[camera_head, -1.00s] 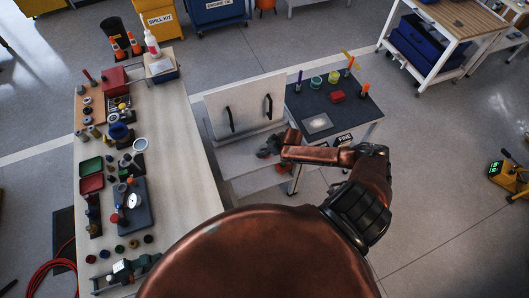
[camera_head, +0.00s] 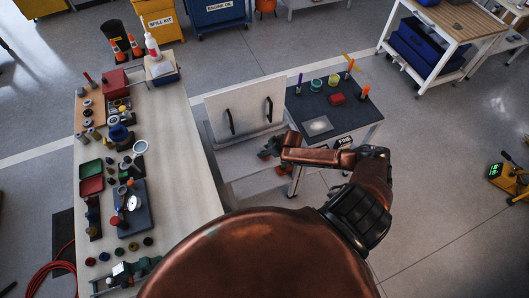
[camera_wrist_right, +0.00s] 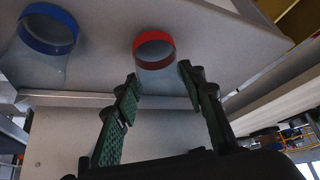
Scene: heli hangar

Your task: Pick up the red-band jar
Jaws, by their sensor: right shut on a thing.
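The red-band jar (camera_wrist_right: 154,64) shows in the right wrist view as a clear vessel with a red ring, just beyond and between my fingertips. My right gripper (camera_wrist_right: 159,78) has its two green-padded fingers on either side of the jar, shut on it; the clear wall is hard to make out. In the head view my right gripper (camera_head: 271,147) is in front of the white cabinet, and the jar is too small to tell there. A blue-band jar (camera_wrist_right: 48,48) stands to the left in the wrist view, apart from my fingers. My left gripper is not in view.
The white cabinet (camera_head: 243,103) with two dark handles stands between a long cluttered workbench (camera_head: 180,180) and a dark-topped table (camera_head: 350,115). In the wrist view a pale ledge edge (camera_wrist_right: 75,98) runs below the jars. Open floor lies to the right.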

